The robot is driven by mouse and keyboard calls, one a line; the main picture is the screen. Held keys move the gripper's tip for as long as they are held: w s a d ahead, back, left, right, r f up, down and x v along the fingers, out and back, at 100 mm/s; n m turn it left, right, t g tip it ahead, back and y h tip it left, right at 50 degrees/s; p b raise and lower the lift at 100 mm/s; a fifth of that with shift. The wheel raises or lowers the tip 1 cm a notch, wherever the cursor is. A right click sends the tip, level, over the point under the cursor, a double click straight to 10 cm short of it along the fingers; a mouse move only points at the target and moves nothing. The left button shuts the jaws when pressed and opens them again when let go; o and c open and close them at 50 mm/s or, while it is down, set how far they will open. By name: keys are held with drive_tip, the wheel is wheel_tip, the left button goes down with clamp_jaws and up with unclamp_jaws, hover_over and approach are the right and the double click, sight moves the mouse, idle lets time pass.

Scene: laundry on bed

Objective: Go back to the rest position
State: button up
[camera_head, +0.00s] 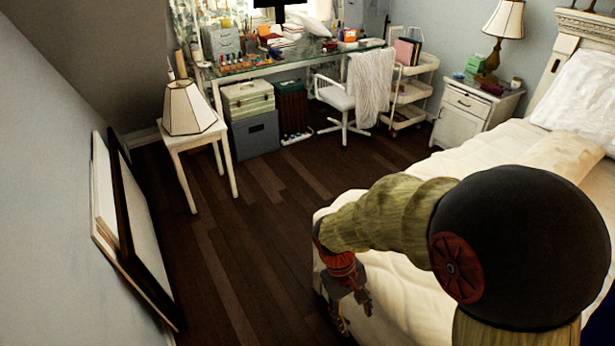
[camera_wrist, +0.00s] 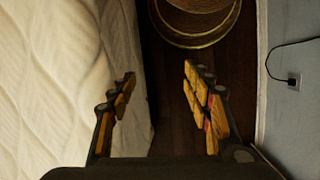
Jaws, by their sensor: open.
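My gripper (camera_wrist: 160,105) is open and empty in the wrist view, with its two fingers spread wide apart. Its left finger is over or beside the white bedding and its right finger is over the dark floor. No laundry shows in the fingers.
A round woven basket (camera_wrist: 198,22) stands on the floor ahead in the wrist view, near a wall with a socket (camera_wrist: 293,81). A side table (camera_head: 185,140) with a lamp, a desk (camera_head: 290,60), a chair (camera_head: 338,95) and leaning frames (camera_head: 145,240) surround clear wooden floor.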

drive_tip(key=s+d+r+m+t+y+p, duration=0.1)
drive_tip(key=s+d+r+t, duration=0.1)
drive_tip(key=r, duration=0.7)
drive_tip(key=s+d+r+m+t+y+p, duration=0.1)
drive_tip(key=s+d+r+m+t, duration=0.1)
drive_tip(key=r, duration=0.6)
drive_tip(key=s+d+r+m+t+p, duration=0.1)
drive_tip(key=s+d+r+m+t, duration=0.1)
drive_tip(key=r, duration=0.7)
drive_tip(key=s+d+t, duration=0.1)
drive_tip(key=s+t, duration=0.1)
drive_tip(key=s, duration=0.1)
drive_tip(key=shift+d+r+y, duration=0.25)
drive_tip(key=shift+r+y, duration=0.1)
drive_tip(key=shift+y, duration=0.05)
drive_tip(key=shift+c, duration=0.9)
